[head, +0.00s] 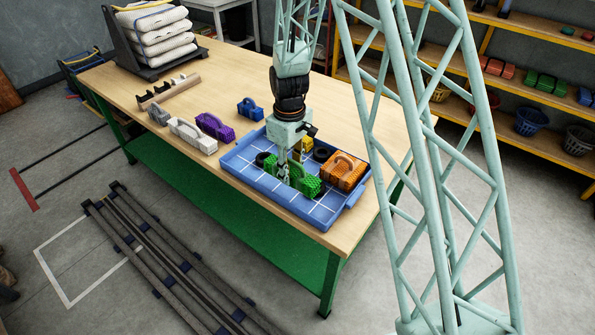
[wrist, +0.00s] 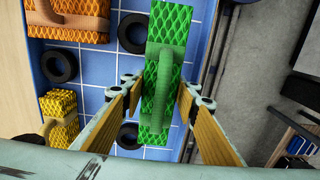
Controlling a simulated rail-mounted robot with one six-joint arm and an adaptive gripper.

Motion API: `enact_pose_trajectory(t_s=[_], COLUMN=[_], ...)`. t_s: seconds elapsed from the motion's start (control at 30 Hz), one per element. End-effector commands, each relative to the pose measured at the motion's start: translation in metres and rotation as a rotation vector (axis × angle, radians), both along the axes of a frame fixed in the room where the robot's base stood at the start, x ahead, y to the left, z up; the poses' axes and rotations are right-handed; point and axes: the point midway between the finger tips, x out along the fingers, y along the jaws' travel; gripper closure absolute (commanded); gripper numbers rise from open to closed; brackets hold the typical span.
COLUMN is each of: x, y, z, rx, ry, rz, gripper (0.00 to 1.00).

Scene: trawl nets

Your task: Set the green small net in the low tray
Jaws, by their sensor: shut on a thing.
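The green small net (head: 308,185) is a block with mesh sides and an arched handle. It is over the blue low tray (head: 245,182), which has a white grid on its floor. My gripper (head: 284,172) points down over the tray and is shut on the green net. In the wrist view the green net (wrist: 171,25) stands between the two fingers of my gripper (wrist: 160,92). Its underside is hidden, so I cannot tell whether it touches the tray floor.
In the tray are a large orange net (head: 347,170), a small yellow net (head: 308,143) and several black rings (wrist: 59,66). Purple (head: 214,126), white (head: 192,136) and blue (head: 250,109) nets stand on the table left of the tray. Bare tray floor shows at the front.

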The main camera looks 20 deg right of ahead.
Motion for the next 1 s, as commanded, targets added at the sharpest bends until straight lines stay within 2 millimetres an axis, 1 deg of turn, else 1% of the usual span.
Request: enact_pose_trajectory(t_s=[0.27, 0.47, 1.0], x=[0.003, 0.019, 0.100], y=[-0.001, -0.006, -0.031], z=[0.000, -0.002, -0.010], rx=[0.000, 0.000, 0.000], ry=[0.000, -0.002, -0.001], rz=[0.000, -0.001, -0.001], gripper=[0.85, 0.85, 0.85])
